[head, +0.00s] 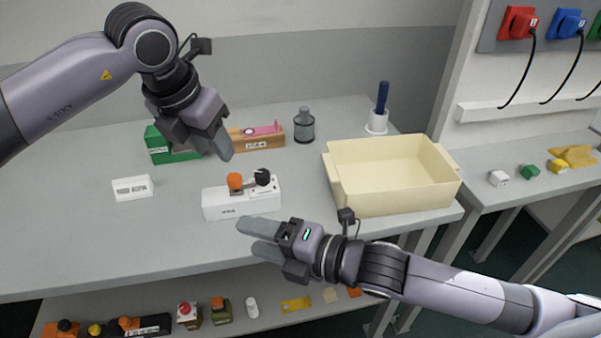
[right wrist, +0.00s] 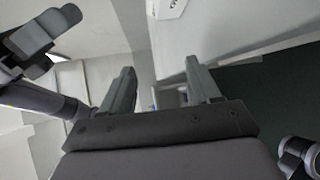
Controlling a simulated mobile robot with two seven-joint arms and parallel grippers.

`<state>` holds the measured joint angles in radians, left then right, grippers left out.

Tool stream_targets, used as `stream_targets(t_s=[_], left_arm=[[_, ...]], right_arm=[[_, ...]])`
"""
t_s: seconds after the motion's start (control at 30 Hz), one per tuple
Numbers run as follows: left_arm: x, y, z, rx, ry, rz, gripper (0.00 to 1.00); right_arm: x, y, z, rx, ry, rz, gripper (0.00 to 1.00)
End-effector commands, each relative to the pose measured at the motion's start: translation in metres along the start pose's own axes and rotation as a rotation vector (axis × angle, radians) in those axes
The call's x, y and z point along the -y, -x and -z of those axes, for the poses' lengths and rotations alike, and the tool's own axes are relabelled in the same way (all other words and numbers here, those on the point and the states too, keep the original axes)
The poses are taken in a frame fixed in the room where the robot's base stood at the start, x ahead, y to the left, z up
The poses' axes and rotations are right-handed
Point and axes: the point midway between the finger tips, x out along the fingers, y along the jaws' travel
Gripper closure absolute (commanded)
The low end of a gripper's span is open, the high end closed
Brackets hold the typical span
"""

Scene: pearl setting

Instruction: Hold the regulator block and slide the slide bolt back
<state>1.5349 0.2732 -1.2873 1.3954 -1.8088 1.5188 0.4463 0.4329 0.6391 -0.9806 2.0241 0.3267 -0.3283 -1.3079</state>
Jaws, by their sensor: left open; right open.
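A white block (head: 242,203), which looks like the regulator block, sits near the table's front edge. On top are an orange knob (head: 235,181), a black knob (head: 262,177) and a grey metal piece between them; I cannot tell for sure which is the slide bolt. My left gripper (head: 220,148) is open and empty, above and behind the block. My right gripper (head: 252,238) is open and empty, in front of the block and apart from it. In the right wrist view its two fingers (right wrist: 160,85) stand apart with nothing between them.
A cream bin (head: 390,205) stands to the right. A small white labelled box (head: 132,188) lies to the left. A green box (head: 170,150), a brown block (head: 262,140) and a grey cylinder (head: 304,128) stand behind. Several parts lie on the lower shelf (head: 270,318).

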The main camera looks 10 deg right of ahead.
Motion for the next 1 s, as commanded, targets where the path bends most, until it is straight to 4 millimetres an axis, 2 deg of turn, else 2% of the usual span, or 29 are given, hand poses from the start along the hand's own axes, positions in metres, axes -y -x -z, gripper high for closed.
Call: stream_targets(t_s=[0.27, 0.6, 0.8, 1.0], left_arm=[[0.000, 0.000, 0.000, 0.000, 0.000, 0.000, 0.57], [0.000, 0.000, 0.000, 0.000, 0.000, 0.000, 0.57], [0.000, 0.000, 0.000, 0.000, 0.000, 0.000, 0.57], [0.000, 0.000, 0.000, 0.000, 0.000, 0.000, 0.57]], right_arm=[[-0.014, -0.001, -0.029, -0.041, 0.518, 0.068, 0.38], [-0.028, 0.014, -0.082, -0.064, 1.099, 0.182, 0.38], [-0.033, 0.024, -0.107, -0.072, 1.314, 0.241, 0.38], [-0.035, 0.026, -0.117, -0.076, 1.393, 0.265, 0.38]])
